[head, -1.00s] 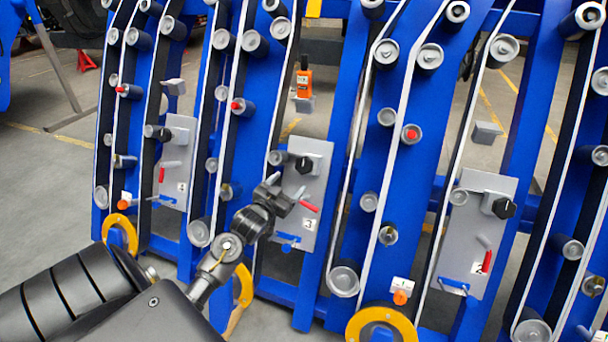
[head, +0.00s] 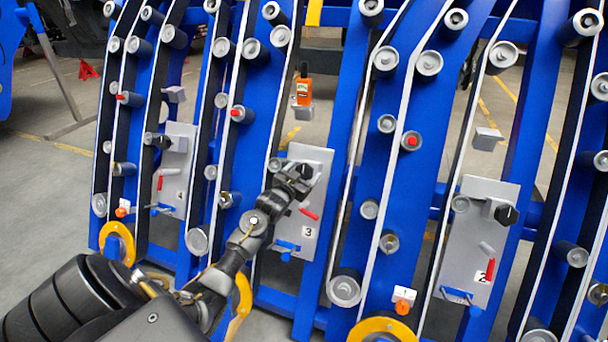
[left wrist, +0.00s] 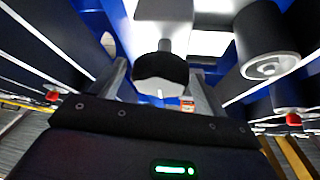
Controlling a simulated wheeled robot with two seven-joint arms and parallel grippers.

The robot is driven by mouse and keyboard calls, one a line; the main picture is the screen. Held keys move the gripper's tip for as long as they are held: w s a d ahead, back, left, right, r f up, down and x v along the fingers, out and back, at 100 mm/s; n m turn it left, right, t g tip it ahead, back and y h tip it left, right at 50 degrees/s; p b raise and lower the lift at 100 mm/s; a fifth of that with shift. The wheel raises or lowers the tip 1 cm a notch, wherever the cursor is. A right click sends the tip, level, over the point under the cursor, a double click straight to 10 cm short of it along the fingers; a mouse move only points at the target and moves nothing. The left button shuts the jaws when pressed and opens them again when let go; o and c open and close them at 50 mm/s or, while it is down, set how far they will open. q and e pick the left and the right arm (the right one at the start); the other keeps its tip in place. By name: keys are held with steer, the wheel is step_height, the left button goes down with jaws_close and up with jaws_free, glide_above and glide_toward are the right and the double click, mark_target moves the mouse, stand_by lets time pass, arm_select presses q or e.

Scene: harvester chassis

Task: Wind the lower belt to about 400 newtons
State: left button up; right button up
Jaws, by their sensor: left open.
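My left gripper (head: 298,178) is at the black knob of the grey panel marked 3 (head: 313,238) and covers most of that knob in the head view. In the left wrist view the black knob (left wrist: 160,72) shows between the two fingers of my open left gripper (left wrist: 163,90). I cannot tell whether the fingers touch it. The panel also has a red-handled lever (head: 309,213) and a blue catch (head: 285,247). An orange handheld gauge (head: 303,92) stands on a grey bracket above the panel. My right gripper is not in view.
Blue frames carry pale-edged belts (head: 402,115) over several grey rollers, close on both sides of my left arm. The panel marked 2 (head: 462,250), with its own black knob (head: 506,214), stands to the right. Yellow rings (head: 382,327) sit low down.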

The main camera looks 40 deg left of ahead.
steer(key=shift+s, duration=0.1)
arm_select(q)
steer(key=shift+c, duration=1)
steer(key=c, duration=0.8)
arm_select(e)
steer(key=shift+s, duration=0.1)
arm_select(q)
steer(key=shift+m+h, duration=0.3)
steer(key=shift+m, duration=0.1)
